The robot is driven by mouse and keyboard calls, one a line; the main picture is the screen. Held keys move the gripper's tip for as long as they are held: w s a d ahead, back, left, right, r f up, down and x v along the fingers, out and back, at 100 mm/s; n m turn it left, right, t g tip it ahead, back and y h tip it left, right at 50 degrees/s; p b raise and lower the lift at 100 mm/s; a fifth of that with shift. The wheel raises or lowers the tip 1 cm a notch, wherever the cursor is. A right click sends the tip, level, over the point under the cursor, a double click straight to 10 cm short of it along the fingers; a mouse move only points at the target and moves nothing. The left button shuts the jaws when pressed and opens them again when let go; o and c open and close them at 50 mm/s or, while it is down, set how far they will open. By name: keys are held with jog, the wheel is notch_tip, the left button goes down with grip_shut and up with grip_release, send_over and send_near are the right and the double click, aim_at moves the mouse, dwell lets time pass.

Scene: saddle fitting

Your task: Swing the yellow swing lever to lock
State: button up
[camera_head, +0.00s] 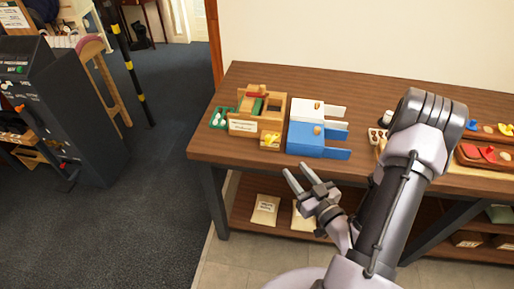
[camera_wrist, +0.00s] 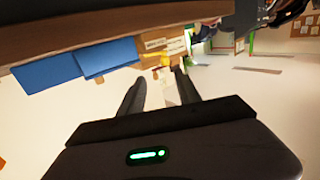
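A small yellow part (camera_head: 270,138), which looks like the swing lever, sits at the front right of a wooden fixture (camera_head: 243,127) near the table's left end. It also shows in the wrist view (camera_wrist: 164,61), small and just beyond the fingertips; its exact angle is too small to tell. My gripper (camera_head: 296,169) is in front of the table's front edge, apart from the yellow part and lower right of it in the head view. Its two fingers are spread with nothing between them, as the wrist view also shows (camera_wrist: 160,84).
A blue box (camera_head: 318,141) and a white box (camera_head: 317,111) stand right of the fixture. A green tray (camera_head: 220,118) is at its left. Red parts (camera_head: 480,153) lie on a tray farther right. The table's front edge (camera_head: 240,165) and a lower shelf (camera_head: 240,204) are close to my arm.

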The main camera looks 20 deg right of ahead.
jog(key=s+a, duration=0.1)
jog(key=b, duration=0.8)
send_near(269, 141)
jog(key=f, duration=0.2)
jog(key=shift+t, duration=0.3)
jog(key=w, duration=0.3)
jog(key=w+r, duration=0.1)
jog(key=w, duration=0.3)
jog(key=w+b, duration=0.1)
jog(key=w, duration=0.3)
jog(key=shift+r, duration=0.35)
jog(key=shift+a, duration=0.1)
grip_shut()
